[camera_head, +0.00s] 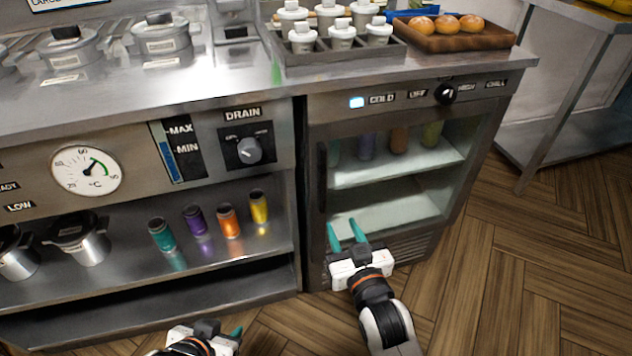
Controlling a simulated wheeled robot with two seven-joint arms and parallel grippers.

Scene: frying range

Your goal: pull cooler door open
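The cooler (400,115) is a metal under-counter unit at the right end of the counter. Its glass door (385,215) looks shut, with two lit shelves visible through it. A dark upright handle (322,175) runs along the door's left edge. My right gripper (345,228) is in front of the lower left part of the door, right of and below the handle. Its two teal fingers are apart, with nothing between them. My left gripper (234,334) is low at the bottom edge of the picture, away from the cooler. Only one teal finger shows clearly.
Blurred cans (398,139) stand on the cooler's upper shelf. Left of it, an open shelf (120,260) holds several coloured cans and metal pots. The counter above carries a bottle rack (345,65) and a bun tray (455,40). Wooden floor (520,270) is clear at right.

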